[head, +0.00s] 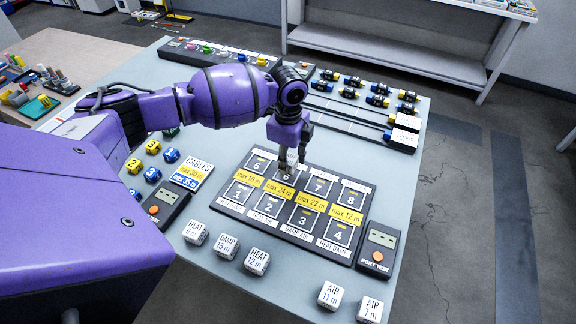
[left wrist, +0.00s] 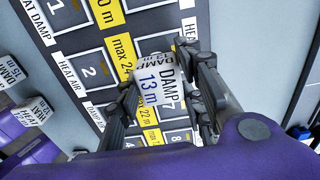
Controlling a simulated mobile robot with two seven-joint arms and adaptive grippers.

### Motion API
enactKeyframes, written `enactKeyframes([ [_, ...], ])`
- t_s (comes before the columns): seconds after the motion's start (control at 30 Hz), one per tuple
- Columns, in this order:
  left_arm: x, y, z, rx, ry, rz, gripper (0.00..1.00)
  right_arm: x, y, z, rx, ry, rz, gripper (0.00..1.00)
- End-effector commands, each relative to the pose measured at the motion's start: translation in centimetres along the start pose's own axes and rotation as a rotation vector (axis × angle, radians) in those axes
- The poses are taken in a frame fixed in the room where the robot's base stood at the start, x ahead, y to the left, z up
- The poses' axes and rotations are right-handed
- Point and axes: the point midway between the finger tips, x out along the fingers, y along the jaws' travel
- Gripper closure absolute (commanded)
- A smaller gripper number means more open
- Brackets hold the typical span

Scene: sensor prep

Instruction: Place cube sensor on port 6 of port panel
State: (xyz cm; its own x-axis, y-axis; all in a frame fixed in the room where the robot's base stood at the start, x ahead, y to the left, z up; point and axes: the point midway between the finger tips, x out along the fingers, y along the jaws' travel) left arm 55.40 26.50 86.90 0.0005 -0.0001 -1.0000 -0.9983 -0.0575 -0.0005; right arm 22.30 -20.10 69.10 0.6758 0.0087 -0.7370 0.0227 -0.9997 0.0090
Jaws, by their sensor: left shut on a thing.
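My left gripper (head: 288,168) is over port 6 in the back row of the dark port panel (head: 303,219), pointing down. It is shut on a white cube sensor, which shows best in the left wrist view (left wrist: 155,86) with the label "DAMP 13 m". The cube sits between the two fingers, and only a little of it shows in the head view. Port 6 (head: 284,176) is mostly hidden by the fingers and cube. I cannot tell whether the cube touches the panel. The other visible ports look empty. My right gripper is not in view.
White cubes lie in front of the panel: HEAT (head: 195,232), DAMP (head: 227,246), another HEAT (head: 257,261), and two AIR cubes (head: 330,296) at the right. A port tester (head: 379,247) stands right of the panel. Black plugs (head: 377,101) line the back right.

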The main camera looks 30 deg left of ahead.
Motion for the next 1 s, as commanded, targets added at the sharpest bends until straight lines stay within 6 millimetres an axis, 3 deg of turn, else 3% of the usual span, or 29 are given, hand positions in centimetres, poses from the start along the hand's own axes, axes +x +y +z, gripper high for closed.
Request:
enactKeyframes([
  [0.3, 3.7, -0.4, 0.4, 0.001, 0.000, 0.000, 0.91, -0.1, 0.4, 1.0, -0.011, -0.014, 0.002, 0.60],
  [0.67, 4.1, -0.4, 0.4, 0.000, 0.000, 0.000, 0.91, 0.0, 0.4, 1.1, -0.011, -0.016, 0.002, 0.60],
  [0.7, 4.2, -0.4, 0.4, 0.000, -0.001, 0.000, 0.64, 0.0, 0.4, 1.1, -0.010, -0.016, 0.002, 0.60],
  [0.83, 4.1, -0.4, 0.4, 0.000, -0.001, -0.001, 0.46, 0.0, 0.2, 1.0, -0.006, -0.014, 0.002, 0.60],
  [1.0, 4.1, -0.4, 0.4, 0.000, -0.001, -0.001, 0.46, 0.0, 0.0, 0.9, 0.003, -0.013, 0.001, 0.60],
])
